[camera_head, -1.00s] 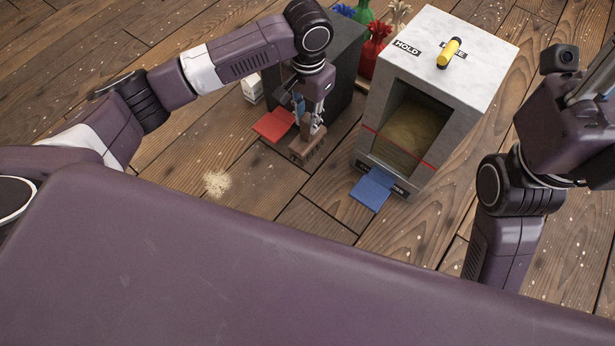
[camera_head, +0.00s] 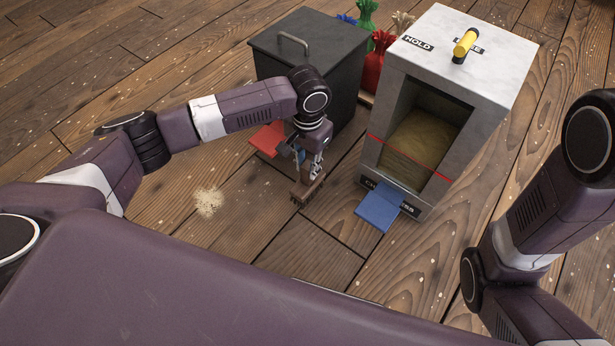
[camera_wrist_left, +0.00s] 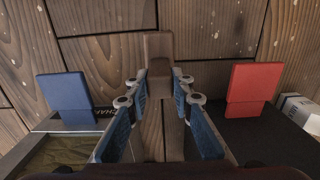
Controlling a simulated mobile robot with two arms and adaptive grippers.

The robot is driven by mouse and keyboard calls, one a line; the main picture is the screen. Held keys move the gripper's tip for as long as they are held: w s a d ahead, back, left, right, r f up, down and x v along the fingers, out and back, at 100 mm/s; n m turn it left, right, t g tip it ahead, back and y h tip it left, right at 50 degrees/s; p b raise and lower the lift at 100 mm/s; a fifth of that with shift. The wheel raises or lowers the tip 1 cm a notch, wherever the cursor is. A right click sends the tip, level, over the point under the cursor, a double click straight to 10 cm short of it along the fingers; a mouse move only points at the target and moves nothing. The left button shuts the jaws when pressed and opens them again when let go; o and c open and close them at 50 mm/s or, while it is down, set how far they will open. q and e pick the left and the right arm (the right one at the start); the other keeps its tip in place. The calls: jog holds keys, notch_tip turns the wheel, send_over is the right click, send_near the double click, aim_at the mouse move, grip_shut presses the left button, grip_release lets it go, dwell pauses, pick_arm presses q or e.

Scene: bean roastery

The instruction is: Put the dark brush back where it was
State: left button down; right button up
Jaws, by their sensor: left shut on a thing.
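The dark brush (camera_head: 306,190) is brown and block-like. My left gripper (camera_head: 317,166) is shut on it, in front of the dark bin. In the left wrist view the brush (camera_wrist_left: 159,52) sticks out between the blue-padded fingers (camera_wrist_left: 160,84), with wood floor beyond it. I cannot tell whether the brush touches the floor. My right arm shows at the right edge of the head view, but its gripper is out of frame.
A red panel (camera_head: 266,139) is left of the brush. A blue panel (camera_head: 378,208) lies before the open grey cabinet (camera_head: 483,85). The lidded dark bin (camera_head: 335,45) and red sack (camera_head: 376,65) stand behind.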

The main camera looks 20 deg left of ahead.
aim_at(304, 189)
pick_arm(q)
jog(key=shift+f+b, duration=0.3)
jog(key=shift+f, duration=0.15)
notch_tip(304, 189, down, 3)
jog(key=shift+r+b, duration=0.1)
jog(key=shift+b, duration=0.95)
jog(key=c, duration=1.7)
grip_release()
